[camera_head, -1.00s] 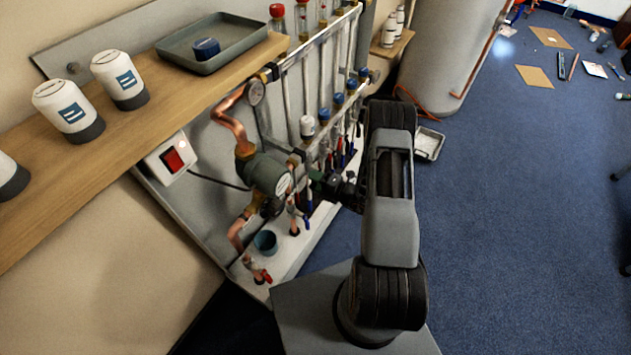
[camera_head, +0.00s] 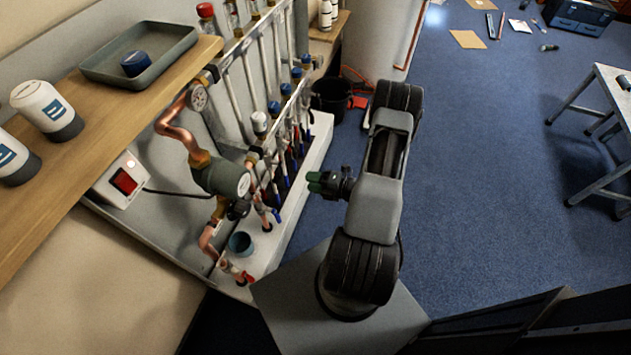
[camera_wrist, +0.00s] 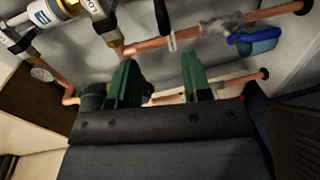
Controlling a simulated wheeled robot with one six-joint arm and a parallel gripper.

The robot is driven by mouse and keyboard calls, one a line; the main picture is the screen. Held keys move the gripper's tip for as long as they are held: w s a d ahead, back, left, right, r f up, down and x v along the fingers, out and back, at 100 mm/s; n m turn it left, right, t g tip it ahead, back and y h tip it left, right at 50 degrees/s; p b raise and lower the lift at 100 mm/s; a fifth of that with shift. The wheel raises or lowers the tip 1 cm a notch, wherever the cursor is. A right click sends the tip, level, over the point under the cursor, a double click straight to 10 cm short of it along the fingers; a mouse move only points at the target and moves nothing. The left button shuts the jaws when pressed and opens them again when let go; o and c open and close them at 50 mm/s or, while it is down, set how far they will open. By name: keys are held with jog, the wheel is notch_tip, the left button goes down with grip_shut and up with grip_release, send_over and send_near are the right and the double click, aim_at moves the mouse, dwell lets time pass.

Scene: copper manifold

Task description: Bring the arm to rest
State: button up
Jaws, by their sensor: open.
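My gripper (camera_head: 318,184) is to the right of the copper manifold (camera_head: 262,150), clear of its pipes, with its green fingers pointing left toward it. My arm is folded, with its links standing above my base. In the wrist view my gripper (camera_wrist: 158,82) shows two green fingers spread apart with nothing between them. Copper pipes and a blue-handled valve (camera_wrist: 252,40) lie beyond the fingers there. Whether the left finger touches the dark green part near it in that view, I cannot tell.
A wooden shelf (camera_head: 100,135) with white canisters and a grey tray (camera_head: 175,62) runs along the wall at left. A black bucket (camera_head: 330,98) stands past the manifold. A metal table (camera_head: 610,85) is at right. Blue floor (camera_head: 490,190) between is open.

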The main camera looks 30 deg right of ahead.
jog(key=shift+s+d+r, duration=0.1)
jog(key=shift+s+d, duration=0.2)
jog(key=shift+s, duration=0.05)
dwell(0.5)
